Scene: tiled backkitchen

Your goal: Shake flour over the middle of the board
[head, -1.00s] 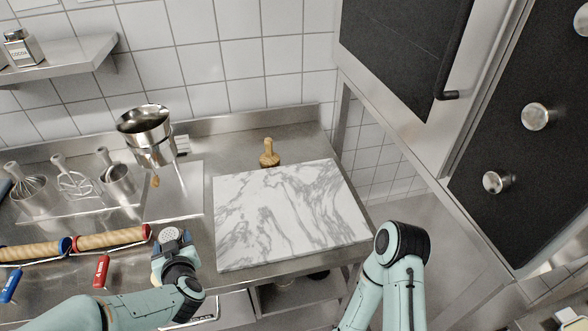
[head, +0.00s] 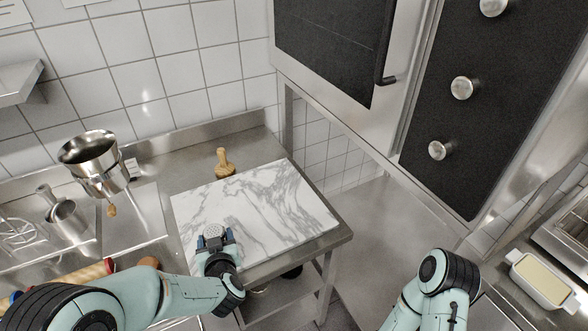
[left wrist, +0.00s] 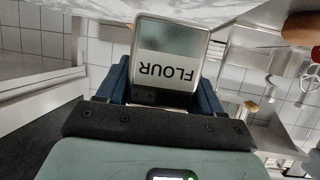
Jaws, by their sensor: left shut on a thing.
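The marble board (head: 280,205) lies on the steel counter in the head view. My left gripper (head: 217,243) is shut on the flour shaker (head: 211,232) at the board's front left edge. The shaker's round perforated top faces up, so it looks upright. In the left wrist view the shaker (left wrist: 168,62), labelled FLOUR, sits between the blue fingers, and the marble board (left wrist: 190,10) shows along the top of that picture. The height of the shaker over the board is hard to tell. My right gripper is outside the views; only my right arm shows.
A wooden-handled tool (head: 224,162) stands behind the board. A metal sifter or funnel (head: 92,160) and a utensil holder (head: 62,208) are at the left. A rolling pin (head: 85,275) lies front left, partly hidden by my arm. An oven (head: 340,45) stands right of the counter.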

